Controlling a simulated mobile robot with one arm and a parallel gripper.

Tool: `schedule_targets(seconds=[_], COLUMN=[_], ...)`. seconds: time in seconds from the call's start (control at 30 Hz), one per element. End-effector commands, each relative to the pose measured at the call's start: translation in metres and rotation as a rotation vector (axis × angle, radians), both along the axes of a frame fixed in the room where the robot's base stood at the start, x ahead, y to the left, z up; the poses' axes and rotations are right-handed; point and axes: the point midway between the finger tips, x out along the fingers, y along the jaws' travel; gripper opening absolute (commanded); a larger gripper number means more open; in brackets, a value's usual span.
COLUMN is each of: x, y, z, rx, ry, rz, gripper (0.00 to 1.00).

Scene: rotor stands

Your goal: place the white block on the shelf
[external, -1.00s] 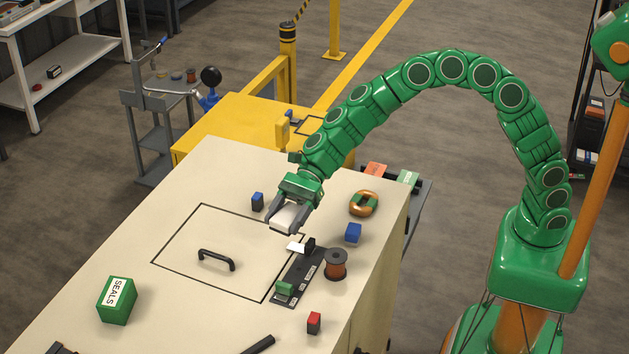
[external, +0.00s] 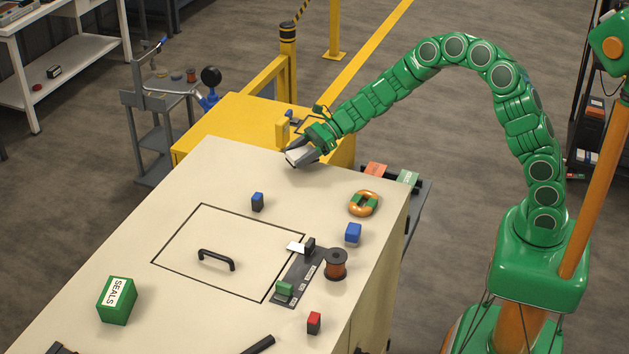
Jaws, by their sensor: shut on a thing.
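My gripper (external: 302,158) is shut on the white block (external: 296,155). It holds the block near the far edge of the cream table, in front of the yellow cabinet; the jaws cover part of the block. I cannot tell the exact gap between block and table. A white shelf unit (external: 92,64) stands on the floor at the upper left, well apart from my gripper. A dark shelf unit (external: 588,135) stands at the right edge, partly hidden by an orange pole.
A yellow cabinet (external: 220,125) adjoins behind.

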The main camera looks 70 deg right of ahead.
Motion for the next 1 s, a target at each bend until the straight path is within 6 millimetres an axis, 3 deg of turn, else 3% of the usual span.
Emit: schedule_targets(seconds=[0.1, 0.47, 0.8, 1.0], x=[0.002, -0.005, -0.036, -0.057], y=[-0.045, -0.169, -0.301, -0.358], z=[-0.009, -0.032, -0.056, -0.073], rx=[0.002, 0.0, 0.001, 0.002], ry=[0.003, 0.005, 0.008, 0.01], rz=[-0.072, -0.282, -0.526, -0.671], gripper=[0.25, 0.25, 0.25, 0.25])
